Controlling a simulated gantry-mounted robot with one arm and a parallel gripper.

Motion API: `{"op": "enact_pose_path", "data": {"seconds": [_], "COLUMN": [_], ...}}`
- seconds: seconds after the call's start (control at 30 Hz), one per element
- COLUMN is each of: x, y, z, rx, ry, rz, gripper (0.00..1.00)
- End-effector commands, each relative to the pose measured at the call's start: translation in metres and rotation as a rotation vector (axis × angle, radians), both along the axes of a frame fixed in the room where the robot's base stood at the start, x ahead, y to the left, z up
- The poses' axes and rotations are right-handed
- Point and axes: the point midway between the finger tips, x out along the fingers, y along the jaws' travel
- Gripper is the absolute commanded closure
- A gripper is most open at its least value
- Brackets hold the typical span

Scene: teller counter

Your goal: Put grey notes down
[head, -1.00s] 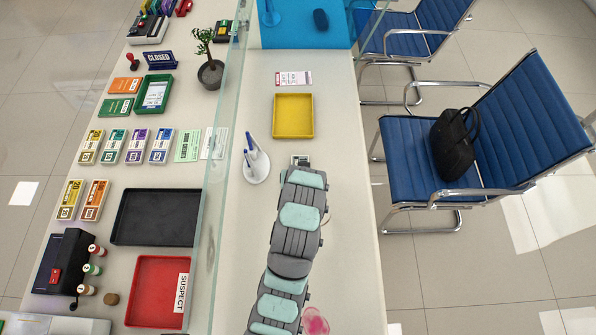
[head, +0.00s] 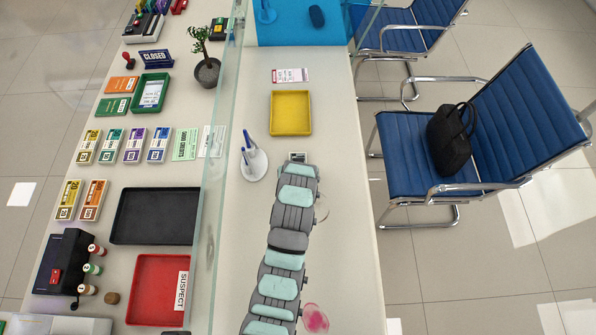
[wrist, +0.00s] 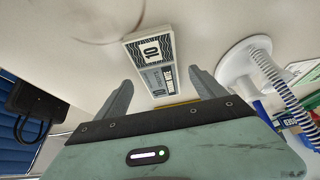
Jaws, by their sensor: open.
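The grey notes (head: 298,157) are a small banded bundle marked 10. They lie on the white counter just beyond the end of my arm in the head view. In the wrist view the grey notes (wrist: 152,62) lie flat, slightly tilted in the picture. My gripper (wrist: 160,79) is open, with one finger to each side of the bundle and a gap between each finger and the notes. In the head view my arm's upper parts hide the fingers.
A white pen stand (head: 254,165) with blue pens is close at the left. A yellow tray (head: 291,113) and a pink-and-white slip (head: 290,75) lie farther up the counter. A glass screen (head: 222,150) runs along the left.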

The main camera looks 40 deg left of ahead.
Motion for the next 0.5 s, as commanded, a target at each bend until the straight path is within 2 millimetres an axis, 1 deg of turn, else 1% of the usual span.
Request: {"op": "enact_pose_path", "data": {"seconds": [0.03,0.1,0.2,0.4,0.5], "x": [0.0015,0.0036,0.0057,0.0057,0.0057], "y": [0.0014,0.0033,0.0052,0.0053,0.0052], "z": [-0.007,-0.0132,-0.0165,-0.0166,-0.0167], "rx": [-0.004,-0.004,-0.002,-0.001,-0.002], "ry": [0.006,0.006,0.002,0.002,0.002], "rz": [0.0,0.0,-0.001,-0.001,-0.001], "gripper": [0.2,0.2,0.2,0.2,0.28]}}
